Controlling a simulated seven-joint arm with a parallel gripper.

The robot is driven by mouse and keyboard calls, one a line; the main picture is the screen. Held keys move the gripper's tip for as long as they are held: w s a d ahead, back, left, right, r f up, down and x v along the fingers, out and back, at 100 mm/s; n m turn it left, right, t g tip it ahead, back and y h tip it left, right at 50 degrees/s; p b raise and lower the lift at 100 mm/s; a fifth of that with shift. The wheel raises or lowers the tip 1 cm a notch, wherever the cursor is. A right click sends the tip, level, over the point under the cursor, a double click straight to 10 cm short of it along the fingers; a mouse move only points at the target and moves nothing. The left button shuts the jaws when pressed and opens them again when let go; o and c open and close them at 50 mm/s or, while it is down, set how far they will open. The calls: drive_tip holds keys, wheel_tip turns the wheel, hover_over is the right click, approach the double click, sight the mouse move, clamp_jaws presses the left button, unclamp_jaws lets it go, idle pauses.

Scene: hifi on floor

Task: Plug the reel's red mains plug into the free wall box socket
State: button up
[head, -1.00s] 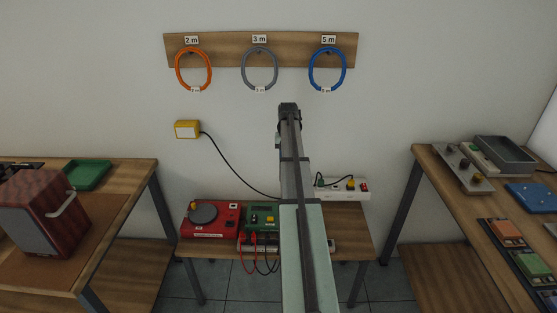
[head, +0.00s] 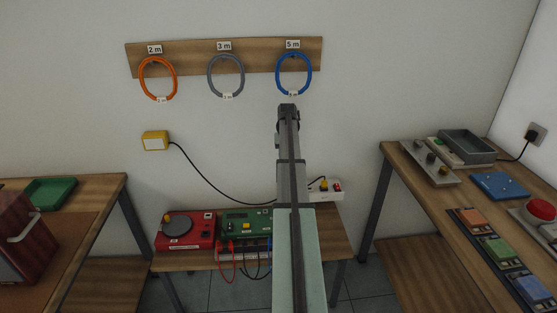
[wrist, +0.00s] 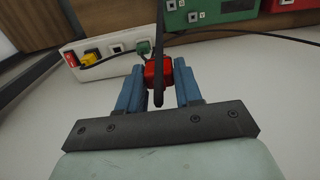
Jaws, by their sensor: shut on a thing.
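In the wrist view, my gripper (wrist: 159,84) has blue fingers shut on the red plug (wrist: 153,70). A dark cable runs from top to bottom across the plug and hides part of it. Beyond it is a white socket box (wrist: 103,47) with a red switch, a yellow plug, a green plug and an empty-looking socket (wrist: 117,48) between them. The held plug looks apart from the box, but the depth is hard to judge. In the head view, the white box (head: 333,196) is partly behind my arm, which hides my gripper. I cannot identify the reel.
A yellow wall box (head: 155,141) has a black cable running toward the white box. A red unit (head: 186,230) and a green unit (head: 247,223) with dangling leads stand on the low table (head: 190,260). Side benches flank it. Coiled cables hang above on a board (head: 192,58).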

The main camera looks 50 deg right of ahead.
drive_tip(key=s+d, duration=0.6)
drive_tip(key=d, duration=0.5)
drive_tip(key=f, duration=1.2)
drive_tip(key=shift+w+a+f, duration=0.15)
drive_tip(key=shift+a, duration=0.1)
drive_tip(key=shift+f, duration=1.25)
drive_tip(key=shift+f, duration=1)
idle(2.6)
drive_tip(key=o, duration=1)
